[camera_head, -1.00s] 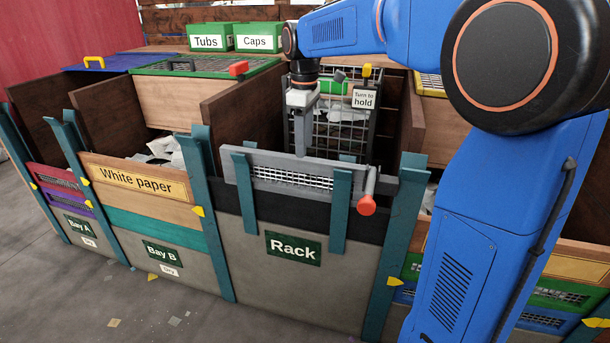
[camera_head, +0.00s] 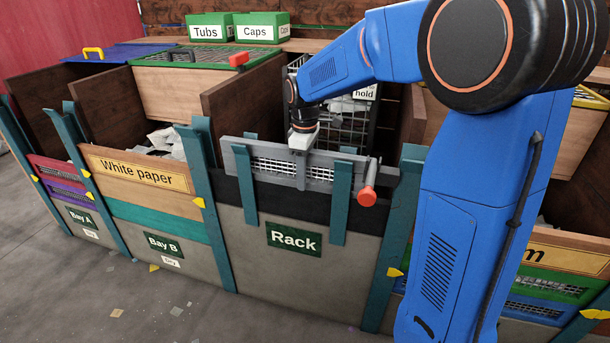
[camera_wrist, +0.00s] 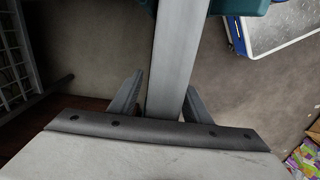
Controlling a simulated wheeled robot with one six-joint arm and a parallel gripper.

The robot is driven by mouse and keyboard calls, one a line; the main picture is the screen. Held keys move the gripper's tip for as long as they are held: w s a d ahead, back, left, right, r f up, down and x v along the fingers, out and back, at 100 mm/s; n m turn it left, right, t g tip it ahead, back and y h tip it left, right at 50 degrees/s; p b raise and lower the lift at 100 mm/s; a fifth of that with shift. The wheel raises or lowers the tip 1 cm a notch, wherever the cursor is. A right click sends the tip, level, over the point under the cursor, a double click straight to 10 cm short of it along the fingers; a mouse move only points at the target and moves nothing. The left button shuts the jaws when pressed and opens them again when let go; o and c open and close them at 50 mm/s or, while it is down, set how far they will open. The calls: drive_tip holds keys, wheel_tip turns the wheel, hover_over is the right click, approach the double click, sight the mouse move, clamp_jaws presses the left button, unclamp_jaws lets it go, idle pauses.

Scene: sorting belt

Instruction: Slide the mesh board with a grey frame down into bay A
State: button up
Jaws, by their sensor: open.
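The mesh board with a grey frame (camera_head: 265,165) stands across the front of the rack, behind two short teal posts. My gripper (camera_head: 301,174) is down over the middle of its top edge, fingers pointing down. In the wrist view, the board's grey top rail (camera_wrist: 178,55) runs between the two spread fingers of my gripper (camera_wrist: 160,103), with small gaps visible. Bay A (camera_head: 80,216) is at the far left, its front holding a red board (camera_head: 53,172) and a purple board (camera_head: 68,191). The far finger is hidden in the head view.
Bay B (camera_head: 163,245), with a "White paper" board (camera_head: 140,172), lies between bay A and the rack (camera_head: 293,238). Teal posts (camera_head: 203,160) stand up between the bays. A red-ended handle (camera_head: 366,193) sticks out at the rack's right. The floor in front is mostly clear.

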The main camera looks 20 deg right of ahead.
drive_tip(key=shift+f, duration=0.1)
drive_tip(key=shift+c, duration=0.4)
clamp_jaws()
drive_tip(key=c, duration=0.9)
unclamp_jaws()
clamp_jaws()
wheel_tip(320, 180, up, 21)
idle(0.3)
